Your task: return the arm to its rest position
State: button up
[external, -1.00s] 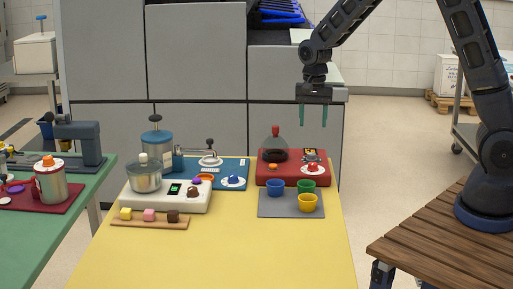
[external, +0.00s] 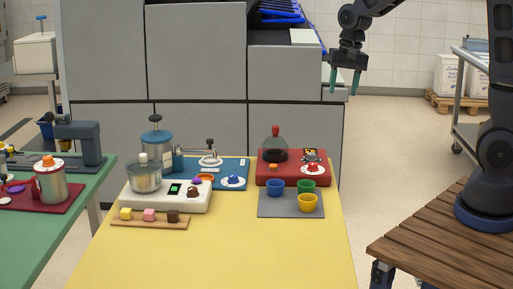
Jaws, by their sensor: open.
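My gripper (external: 344,82) is in the upper right of the external view, with two green fingers pointing down. It is open with nothing between its fingers. It hangs in the air above and behind the right back corner of the yellow table (external: 215,255). My arm rises from its base (external: 489,209) on the brown wooden platform (external: 430,235) at the right; its upper part is cut off by the top of the frame.
On the yellow table are a red machine (external: 292,180), a grey mat (external: 276,209) with several small cups, a white scale (external: 150,200) and a wooden strip (external: 150,222) with cubes. A grey oven cabinet (external: 197,50) stands behind. A green table (external: 70,215) is at left.

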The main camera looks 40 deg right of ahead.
jog(key=s+d+r+n+t, duration=0.1)
jog(key=s+d+r+n, duration=0.2)
jog(key=s, duration=1)
jog(key=s+d+r+n+t+h, duration=0.1)
jog(key=s+d+r+n+t, duration=0.1)
jog(key=s+r, duration=0.6)
jog(key=s+d+n, duration=0.1)
jog(key=s+n, duration=0.1)
jog(key=s, duration=0.2)
jog(key=shift+s+d+t, duration=0.3)
jog(key=shift+s, duration=0.05)
jog(key=shift+r, duration=0.1)
dwell(1.1)
